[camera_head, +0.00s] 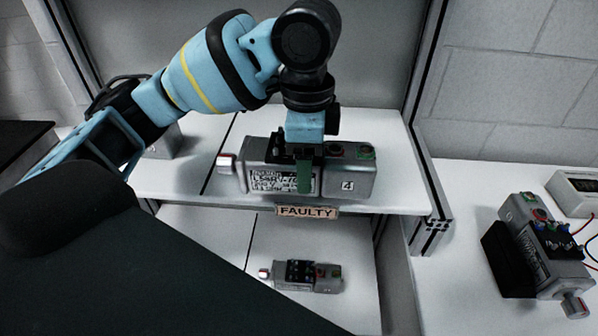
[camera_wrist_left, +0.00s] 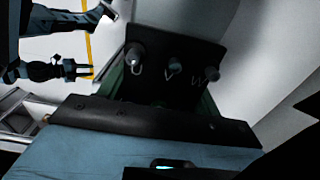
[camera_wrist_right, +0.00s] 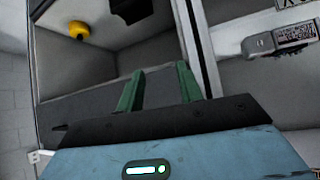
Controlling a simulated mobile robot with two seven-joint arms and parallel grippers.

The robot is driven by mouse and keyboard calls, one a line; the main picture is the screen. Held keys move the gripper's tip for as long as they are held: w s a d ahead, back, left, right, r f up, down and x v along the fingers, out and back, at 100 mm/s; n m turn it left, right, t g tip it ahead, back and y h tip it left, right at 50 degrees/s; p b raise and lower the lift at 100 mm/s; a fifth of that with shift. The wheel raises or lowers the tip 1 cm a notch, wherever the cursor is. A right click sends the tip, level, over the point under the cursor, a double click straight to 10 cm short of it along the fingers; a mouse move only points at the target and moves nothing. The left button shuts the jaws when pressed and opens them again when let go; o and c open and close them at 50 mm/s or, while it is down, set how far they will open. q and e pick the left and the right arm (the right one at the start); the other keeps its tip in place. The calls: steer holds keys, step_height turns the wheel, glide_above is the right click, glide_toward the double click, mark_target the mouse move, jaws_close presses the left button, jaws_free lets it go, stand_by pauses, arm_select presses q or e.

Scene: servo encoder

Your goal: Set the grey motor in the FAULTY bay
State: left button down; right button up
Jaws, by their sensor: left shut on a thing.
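The grey motor (camera_head: 345,181) has a printed label, a "4" tag and a black terminal block. It is level at the front of the upper shelf, right of the dark divider line; I cannot tell whether it touches the shelf. My left gripper (camera_head: 304,172) comes down from above and is shut on it. In the left wrist view, the terminal block (camera_wrist_left: 172,72) with posts marked U, V and W fills the middle. The FAULTY sign (camera_head: 307,211) is on the shelf edge below the motor. My right gripper (camera_wrist_right: 160,85) shows in its wrist view, green fingers apart and empty.
Another grey motor (camera_head: 307,275) lies on the lower shelf. A grey unit (camera_head: 165,141) stands in the upper left bay, partly behind my arm. On the right table, another motor (camera_head: 545,245) sits at a black stand (camera_head: 508,262), near a white meter (camera_head: 574,192).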

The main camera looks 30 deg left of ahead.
arm_select(q)
steer(key=w, duration=0.3)
steer(key=w+a, duration=0.1)
steer(key=w, duration=0.2)
steer(key=w+a, duration=0.1)
steer(key=w, duration=0.2)
steer(key=shift+a+f, duration=0.1)
steer(key=shift+f, duration=0.1)
steer(key=shift+f, duration=1.75)
steer(key=shift+s+f, duration=0.1)
steer(key=shift+f, duration=0.05)
steer(key=shift+c, duration=1.6)
jaws_free()
steer(key=shift+f, duration=0.15)
step_height(320, 180, up, 8)
steer(key=shift+f, duration=0.1)
